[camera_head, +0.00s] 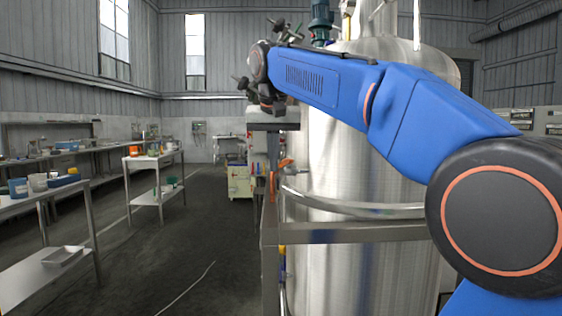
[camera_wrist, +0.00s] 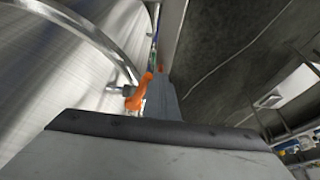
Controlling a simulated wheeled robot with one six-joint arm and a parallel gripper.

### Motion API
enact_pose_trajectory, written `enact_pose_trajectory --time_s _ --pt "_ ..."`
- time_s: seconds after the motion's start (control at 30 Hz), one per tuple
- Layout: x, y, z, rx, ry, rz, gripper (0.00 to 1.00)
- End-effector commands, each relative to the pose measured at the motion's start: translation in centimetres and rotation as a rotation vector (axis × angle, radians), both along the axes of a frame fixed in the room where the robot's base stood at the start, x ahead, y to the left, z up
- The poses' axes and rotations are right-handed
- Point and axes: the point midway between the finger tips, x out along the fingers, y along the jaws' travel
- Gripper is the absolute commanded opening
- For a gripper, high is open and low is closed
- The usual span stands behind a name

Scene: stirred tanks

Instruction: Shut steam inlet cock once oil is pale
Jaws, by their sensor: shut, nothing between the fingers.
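The large steel tank (camera_head: 345,165) fills the middle of the head view, and its curved wall (camera_wrist: 50,85) fills the left of the wrist view. An orange-handled cock (camera_head: 287,164) sits on pipework by the tank's left side; the wrist view shows an orange handle (camera_wrist: 138,93) on a metal fitting. My gripper (camera_head: 273,172) points down just left of the cock, shut and empty. In the wrist view its fingers (camera_wrist: 164,82) pass close to the right of the handle; contact cannot be told. Another orange patch shows near the fingertips. No oil is visible.
A curved pipe (camera_head: 360,209) and a metal rail (camera_head: 350,233) run across the tank's front. Benches (camera_head: 75,187) and a steel trolley (camera_head: 155,160) stand at left. A pale cabinet (camera_head: 241,180) stands behind my gripper. The floor between is mostly clear.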

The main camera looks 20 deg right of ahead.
Motion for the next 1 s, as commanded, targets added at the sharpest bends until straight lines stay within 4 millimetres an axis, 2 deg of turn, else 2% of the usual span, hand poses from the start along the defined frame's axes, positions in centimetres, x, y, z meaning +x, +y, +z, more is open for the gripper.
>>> enact_pose_trajectory --time_s 1.0 --pt "-0.6 -2.0 0.0 0.000 -0.001 -0.001 0.00"
